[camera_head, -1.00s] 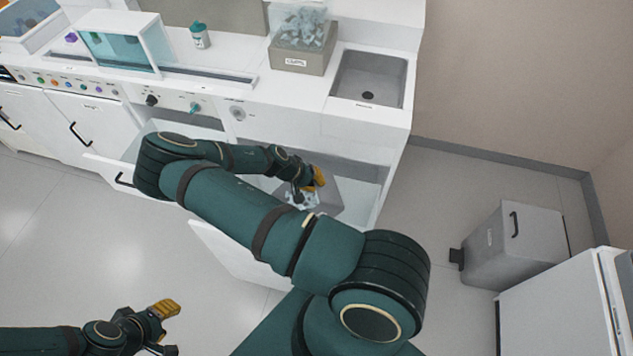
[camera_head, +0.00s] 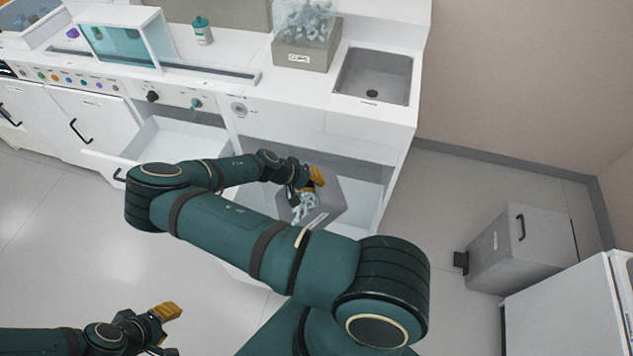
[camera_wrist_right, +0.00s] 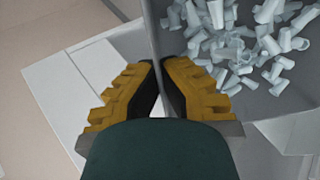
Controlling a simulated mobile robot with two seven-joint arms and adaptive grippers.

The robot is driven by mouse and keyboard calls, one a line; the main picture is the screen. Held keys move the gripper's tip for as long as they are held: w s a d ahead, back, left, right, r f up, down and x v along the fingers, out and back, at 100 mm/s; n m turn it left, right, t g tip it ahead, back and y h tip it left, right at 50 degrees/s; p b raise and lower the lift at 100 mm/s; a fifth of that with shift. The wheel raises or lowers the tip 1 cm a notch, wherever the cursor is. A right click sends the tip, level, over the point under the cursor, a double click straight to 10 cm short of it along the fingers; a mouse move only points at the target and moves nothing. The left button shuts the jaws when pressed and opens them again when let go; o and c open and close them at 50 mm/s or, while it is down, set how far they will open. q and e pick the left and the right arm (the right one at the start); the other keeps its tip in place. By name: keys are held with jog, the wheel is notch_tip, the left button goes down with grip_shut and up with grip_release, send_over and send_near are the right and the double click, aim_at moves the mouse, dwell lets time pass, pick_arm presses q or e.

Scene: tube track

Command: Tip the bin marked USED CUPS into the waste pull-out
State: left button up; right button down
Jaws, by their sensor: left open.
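A grey bin (camera_head: 330,203) with many pale cups (camera_head: 303,208) in it is in front of the open cabinet under the sink. It looks turned and tilted; its marking is not visible. My right gripper (camera_head: 313,180) is at its rim. In the right wrist view the fingers (camera_wrist_right: 160,85) are closed on the wall of the bin (camera_wrist_right: 240,95), with the cups (camera_wrist_right: 240,45) beside them. An open white pull-out (camera_head: 175,140) is left of the bin, partly hidden by my right arm; its marking is unreadable. My left gripper (camera_head: 165,328) is open and empty over the floor.
The counter holds a sink (camera_head: 373,75), a labelled box of cups (camera_head: 303,55) and a teal-capped bottle (camera_head: 202,32). A grey pedal bin (camera_head: 515,250) stands on the floor at right, by a white cabinet (camera_head: 560,310). Floor at left is clear.

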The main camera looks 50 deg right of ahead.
dwell(0.4)
jog(key=shift+w+a+f+h+b, duration=0.1)
jog(key=shift+f+h+b, duration=0.2)
jog(key=shift+b, duration=0.45)
jog(key=shift+w+a+g+h+b, duration=0.15)
jog(key=shift+a+g+h+b, duration=0.25)
jog(key=shift+b, duration=0.7)
jog(key=shift+d, duration=0.15)
jog(key=h+b, duration=0.1)
jog(key=b, duration=0.2)
jog(key=shift+w+a+f+g+h+b, duration=0.25)
jog(key=shift+a+f+g+h+b, duration=0.05)
jog(key=shift+a+f+g+h, duration=0.1)
